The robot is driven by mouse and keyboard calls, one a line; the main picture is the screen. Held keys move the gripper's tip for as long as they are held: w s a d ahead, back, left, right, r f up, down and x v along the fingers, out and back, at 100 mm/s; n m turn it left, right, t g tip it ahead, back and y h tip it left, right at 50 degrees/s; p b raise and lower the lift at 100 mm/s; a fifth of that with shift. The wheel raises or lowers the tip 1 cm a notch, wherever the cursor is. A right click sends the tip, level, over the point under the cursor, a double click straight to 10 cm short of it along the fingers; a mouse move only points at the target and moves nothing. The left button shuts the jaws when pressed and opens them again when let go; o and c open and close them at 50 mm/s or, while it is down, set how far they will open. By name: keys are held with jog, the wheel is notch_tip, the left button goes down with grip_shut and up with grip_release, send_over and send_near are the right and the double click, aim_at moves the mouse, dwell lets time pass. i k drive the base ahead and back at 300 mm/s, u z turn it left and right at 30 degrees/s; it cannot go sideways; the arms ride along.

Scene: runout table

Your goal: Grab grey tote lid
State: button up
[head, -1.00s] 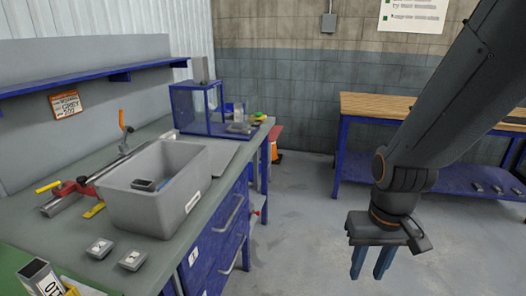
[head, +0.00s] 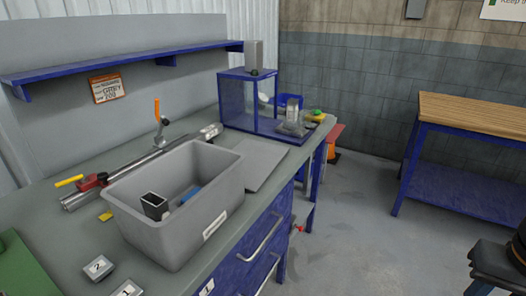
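The grey tote lid (head: 262,162) appears as a flat grey panel lying on the bench, just behind and to the right of the grey tote (head: 165,228). The tote stands open and partly hides the lid's near left side. A dark square tube piece and a blue item show inside the tote. My gripper (head: 496,268) is only partly in view at the lower right edge, well away from the lid and off the bench. Its fingertips are cut off, so its opening does not show.
A blue-framed clear box (head: 248,105) stands behind the lid. A clamp with an orange handle (head: 158,112) and a metal rail lie behind the tote. Two small labelled blocks (head: 98,268) sit in front. A wood-topped table (head: 475,115) stands right, across open floor.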

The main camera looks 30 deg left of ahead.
aim_at(262, 158)
jog(key=i, duration=1.35)
jog(key=u, duration=3.2)
